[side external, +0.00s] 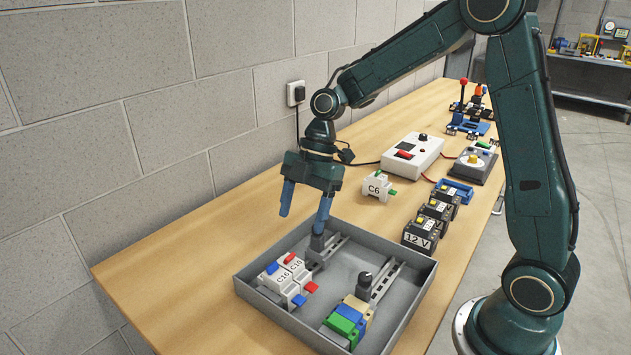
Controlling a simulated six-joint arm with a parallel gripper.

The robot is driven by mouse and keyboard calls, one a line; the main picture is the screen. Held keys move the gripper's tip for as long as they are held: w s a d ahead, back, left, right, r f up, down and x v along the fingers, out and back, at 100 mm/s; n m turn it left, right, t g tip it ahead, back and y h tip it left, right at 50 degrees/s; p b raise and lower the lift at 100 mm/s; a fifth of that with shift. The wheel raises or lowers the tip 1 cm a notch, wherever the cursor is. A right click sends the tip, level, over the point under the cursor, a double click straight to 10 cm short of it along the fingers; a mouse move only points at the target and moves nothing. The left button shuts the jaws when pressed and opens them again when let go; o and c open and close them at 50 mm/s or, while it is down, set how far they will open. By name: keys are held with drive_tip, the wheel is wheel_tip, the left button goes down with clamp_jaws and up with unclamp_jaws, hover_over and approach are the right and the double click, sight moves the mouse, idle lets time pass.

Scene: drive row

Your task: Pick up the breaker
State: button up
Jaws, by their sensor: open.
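A white breaker marked C6 (377,187) with a green lever stands loose on the wooden table, behind the grey tray (258,252). Inside the tray, two white breakers sit side by side on a metal rail: one marked C16 (275,275) with blue parts and one beside it (297,266) with red parts. My gripper (302,224) is open and points down over the tray's back left side, to the left of the C6 breaker. Nothing shows between its fingers. One fingertip overlaps a grey block on the rail in the picture; I cannot tell whether they touch.
Green, blue and tan blocks (346,320) sit on a second rail in the tray. The table's front left is clear; a block wall runs along the left.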

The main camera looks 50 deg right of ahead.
sight(292, 253)
drive_tip(key=shift+x, duration=1.95)
drive_tip(key=shift+x, duration=2.6)
drive_tip(key=shift+d, duration=0.1)
clamp_jaws()
drive_tip(key=shift+r, duration=0.15)
wheel_tip(292, 253, up, 20)
